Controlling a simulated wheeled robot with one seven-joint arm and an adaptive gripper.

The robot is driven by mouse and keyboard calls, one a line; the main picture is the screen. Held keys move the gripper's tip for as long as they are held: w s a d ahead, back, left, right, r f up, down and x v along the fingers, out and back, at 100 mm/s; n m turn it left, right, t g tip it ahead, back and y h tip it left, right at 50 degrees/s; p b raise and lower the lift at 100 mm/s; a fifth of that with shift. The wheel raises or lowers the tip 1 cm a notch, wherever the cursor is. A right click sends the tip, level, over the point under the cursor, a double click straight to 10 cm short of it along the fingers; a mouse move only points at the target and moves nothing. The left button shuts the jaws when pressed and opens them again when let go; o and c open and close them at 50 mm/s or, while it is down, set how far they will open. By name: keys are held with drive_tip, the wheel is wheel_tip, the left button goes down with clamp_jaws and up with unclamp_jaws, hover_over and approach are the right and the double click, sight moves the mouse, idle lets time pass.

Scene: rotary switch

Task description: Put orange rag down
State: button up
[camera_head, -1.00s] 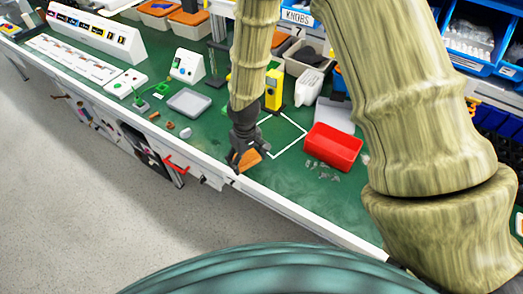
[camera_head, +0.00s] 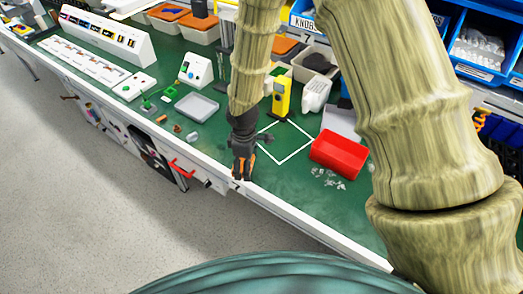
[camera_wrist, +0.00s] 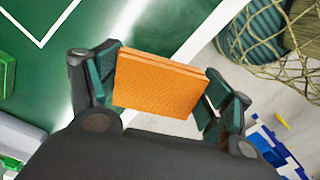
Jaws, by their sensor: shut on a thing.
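The orange rag (camera_wrist: 158,85) is a folded, textured block between the two fingers of my gripper (camera_wrist: 160,92) in the wrist view. My gripper is shut on it, with a finger against each side. In the head view my gripper (camera_head: 243,172) points down at the front edge of the green bench (camera_head: 290,195). Only slivers of orange show there, between dark fingers. In the wrist view the bench surface is at upper left and the pale floor at right, behind the rag. I cannot tell how high the rag is above the bench.
A white outlined square (camera_head: 286,143) on the bench is empty. A red bin (camera_head: 339,154) stands right of it, with clear scraps (camera_head: 328,178) in front. A yellow device (camera_head: 281,97) stands behind. A grey tray (camera_head: 196,106) lies to the left. A red handle (camera_head: 180,167) sticks out below the bench edge.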

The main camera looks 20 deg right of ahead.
drive_tip(key=p, duration=0.3)
hover_over(261, 157)
drive_tip(key=shift+s+f, duration=0.1)
drive_tip(key=shift+f, duration=0.3)
drive_tip(key=shift+f+p, duration=0.7)
drive_tip(key=shift+f, duration=1.1)
drive_tip(key=shift+f, duration=0.15)
drive_tip(key=o, duration=1.3)
drive_tip(key=shift+r+b, duration=1.9)
drive_tip(key=shift+r, duration=4.25)
